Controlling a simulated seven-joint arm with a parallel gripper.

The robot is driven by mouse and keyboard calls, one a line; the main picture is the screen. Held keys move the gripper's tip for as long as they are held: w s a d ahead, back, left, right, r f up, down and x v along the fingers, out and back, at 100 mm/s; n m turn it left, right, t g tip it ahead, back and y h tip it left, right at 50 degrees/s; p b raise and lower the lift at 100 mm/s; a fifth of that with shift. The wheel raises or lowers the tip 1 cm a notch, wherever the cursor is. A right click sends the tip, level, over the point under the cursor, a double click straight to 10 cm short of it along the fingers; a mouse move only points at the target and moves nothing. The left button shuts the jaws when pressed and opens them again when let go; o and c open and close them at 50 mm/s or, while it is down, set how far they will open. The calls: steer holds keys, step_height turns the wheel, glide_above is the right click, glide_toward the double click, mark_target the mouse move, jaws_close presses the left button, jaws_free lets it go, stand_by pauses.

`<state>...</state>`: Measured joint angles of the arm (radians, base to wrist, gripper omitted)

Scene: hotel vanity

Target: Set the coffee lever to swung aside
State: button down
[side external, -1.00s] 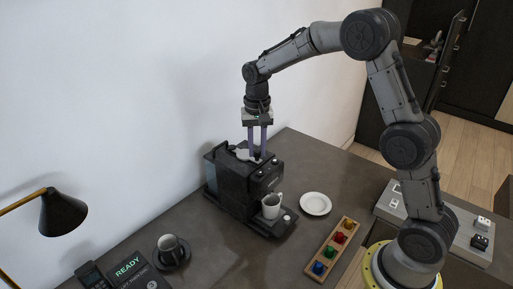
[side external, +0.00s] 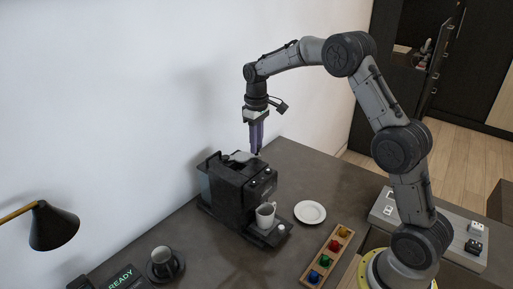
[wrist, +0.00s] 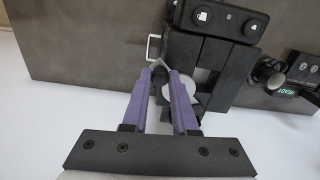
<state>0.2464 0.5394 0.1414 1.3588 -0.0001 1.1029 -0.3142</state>
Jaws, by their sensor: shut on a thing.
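The black coffee machine (side external: 232,192) stands on the dark counter against the wall; it also shows in the wrist view (wrist: 235,50). My gripper (side external: 257,152) points down at the machine's top, by its back right edge. In the wrist view its purple fingers (wrist: 160,72) converge around a small dark piece (wrist: 159,76), which appears to be the coffee lever's end. The fingers hide most of the lever. A pale round disc (wrist: 181,95) lies on the machine's top behind the right finger. A light loop-shaped piece (wrist: 153,47) shows just beyond the fingertips.
A white cup (side external: 265,214) stands at the machine's front.

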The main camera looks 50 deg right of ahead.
steer(key=shift+w+d+r+n, duration=0.1)
steer(key=shift+w+d+n, duration=0.25)
steer(key=shift+w+n, duration=0.55)
steer(key=shift+w+d+n, duration=0.4)
steer(key=shift+w+n, duration=0.25)
steer(key=shift+n, duration=0.45)
steer(key=shift+w+d+r+n, duration=0.1)
steer(key=shift+w+d+n, duration=0.25)
steer(key=shift+w+n, duration=0.55)
steer(key=shift+s, duration=0.1)
steer(key=c, duration=0.7)
jaws_free()
steer(key=shift+f, duration=0.1)
steer(key=shift+s+r, duration=0.1)
steer(key=shift+r, duration=6.8)
